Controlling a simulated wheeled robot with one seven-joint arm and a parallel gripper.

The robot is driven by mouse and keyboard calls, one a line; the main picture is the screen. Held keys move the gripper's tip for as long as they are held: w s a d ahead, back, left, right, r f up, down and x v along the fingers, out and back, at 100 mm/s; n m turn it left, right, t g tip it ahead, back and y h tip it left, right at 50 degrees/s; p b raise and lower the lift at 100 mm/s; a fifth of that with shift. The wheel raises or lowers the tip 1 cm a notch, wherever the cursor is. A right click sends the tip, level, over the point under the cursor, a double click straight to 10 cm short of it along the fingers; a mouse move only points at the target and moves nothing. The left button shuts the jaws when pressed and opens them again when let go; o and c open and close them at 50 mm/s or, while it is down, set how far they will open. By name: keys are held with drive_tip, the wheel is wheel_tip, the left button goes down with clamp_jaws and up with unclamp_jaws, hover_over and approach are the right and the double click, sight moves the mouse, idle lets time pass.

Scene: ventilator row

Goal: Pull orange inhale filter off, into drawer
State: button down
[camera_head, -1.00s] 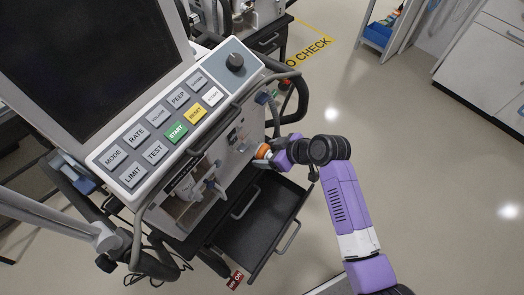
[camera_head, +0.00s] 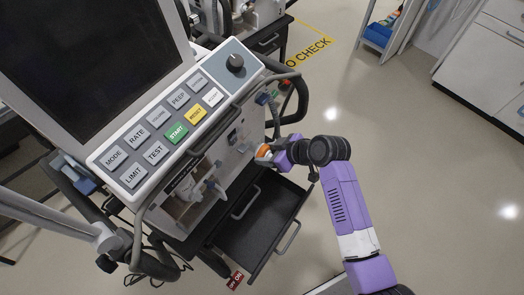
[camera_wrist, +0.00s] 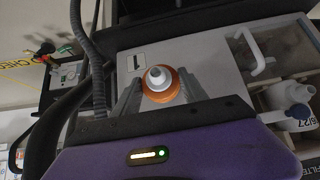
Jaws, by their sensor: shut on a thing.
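The orange inhale filter (camera_wrist: 160,88) sits between my gripper's two grey fingers in the wrist view, with a pale nozzle at its centre. In the head view the orange filter (camera_head: 263,151) shows at the right side of the ventilator front, at the tip of my purple arm. My gripper (camera_head: 272,154) is shut on it, close to the ventilator's front panel (camera_wrist: 200,55). I cannot tell whether the filter is still seated on its port. The open drawer (camera_head: 262,222) is below, black and empty, with a handle on its front edge.
The ventilator's screen and button panel (camera_head: 165,125) stand above the drawer to the left. A black hose (camera_wrist: 88,55) runs left of my gripper. A white fitting (camera_wrist: 288,97) is on the right. Open floor (camera_head: 420,200) lies right of my arm.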

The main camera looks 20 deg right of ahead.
drive_tip(key=shift+s+d, duration=0.15)
drive_tip(key=shift+s, duration=0.1)
drive_tip(key=shift+s+d+p, duration=0.25)
drive_tip(key=shift+s+d, duration=0.15)
drive_tip(key=shift+s, duration=0.25)
drive_tip(key=shift+s+d+p, duration=0.2)
drive_tip(key=shift+s+d, duration=0.15)
drive_tip(key=shift+s, duration=0.35)
drive_tip(key=shift+s+d+p, duration=0.25)
drive_tip(key=shift+s+d, duration=0.15)
drive_tip(key=shift+s, duration=0.25)
drive_tip(key=s+a+r+m+h, duration=0.1)
drive_tip(key=m, duration=0.1)
drive_tip(key=s+m+h, duration=0.1)
drive_tip(key=m, duration=0.1)
drive_tip(key=s+a+r+m+t+h, duration=0.1)
drive_tip(key=m+h, duration=0.1)
drive_tip(key=shift+s+a+r, duration=0.15)
drive_tip(key=shift+a+r, duration=0.15)
drive_tip(key=shift+r, duration=0.05)
